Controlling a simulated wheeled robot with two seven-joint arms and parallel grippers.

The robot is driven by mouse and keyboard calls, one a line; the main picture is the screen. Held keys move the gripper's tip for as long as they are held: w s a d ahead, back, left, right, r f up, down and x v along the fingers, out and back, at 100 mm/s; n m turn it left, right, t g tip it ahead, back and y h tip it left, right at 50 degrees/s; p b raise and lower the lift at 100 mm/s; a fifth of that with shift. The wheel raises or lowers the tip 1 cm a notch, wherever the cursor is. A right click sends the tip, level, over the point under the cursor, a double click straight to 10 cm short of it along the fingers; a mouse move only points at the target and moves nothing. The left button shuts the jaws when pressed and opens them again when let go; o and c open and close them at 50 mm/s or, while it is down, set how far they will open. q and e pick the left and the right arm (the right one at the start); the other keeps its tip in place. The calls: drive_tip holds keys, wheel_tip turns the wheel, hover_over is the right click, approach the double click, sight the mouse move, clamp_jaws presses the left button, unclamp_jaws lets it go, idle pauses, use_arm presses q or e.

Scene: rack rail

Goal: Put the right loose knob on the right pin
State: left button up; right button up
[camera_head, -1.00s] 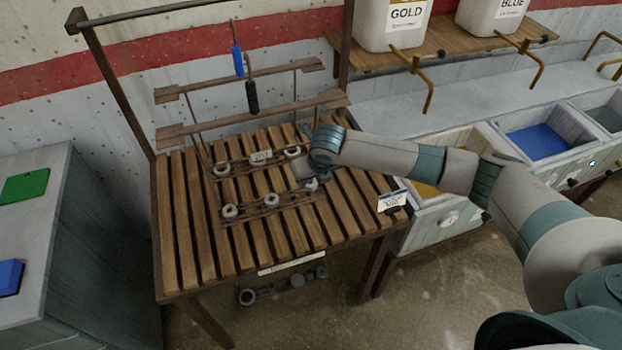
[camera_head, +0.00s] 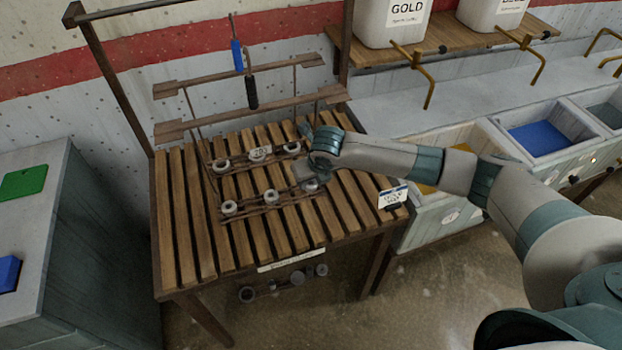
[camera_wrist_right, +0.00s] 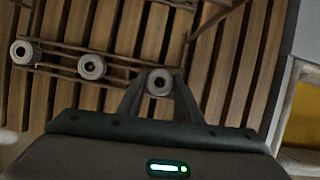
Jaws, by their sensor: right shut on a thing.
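My right gripper (camera_head: 308,182) is at the right end of the front rail (camera_head: 250,211) on the slatted table. In the right wrist view its two fingers are shut on a grey ring-shaped knob (camera_wrist_right: 159,82), the right one in the front row. The knob also shows beside the fingers in the head view (camera_head: 311,186). The middle knob (camera_head: 271,196) and left knob (camera_head: 229,208) sit along the same rail. A back rail holds more round pieces, the right one (camera_head: 291,147) close behind my gripper. I cannot tell whether the held knob touches a pin. My left gripper is out of view.
Thin upright rods and crossbars (camera_head: 250,118) stand behind the rails, with blue and black handled tools hanging there. A small sign (camera_head: 392,198) stands at the table's right edge. Several round parts (camera_head: 297,279) show below the front edge. The front slats are clear.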

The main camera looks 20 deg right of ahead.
drive_tip(key=shift+f, duration=0.45)
idle(0.3)
drive_tip(key=o, duration=1.1)
drive_tip(key=shift+o, duration=0.2)
drive_tip(key=shift+r, duration=0.15)
drive_tip(key=b+v, duration=0.3)
drive_tip(key=v, duration=1.4)
drive_tip(key=shift+s+b, duration=0.15)
drive_tip(key=shift+b, duration=0.25)
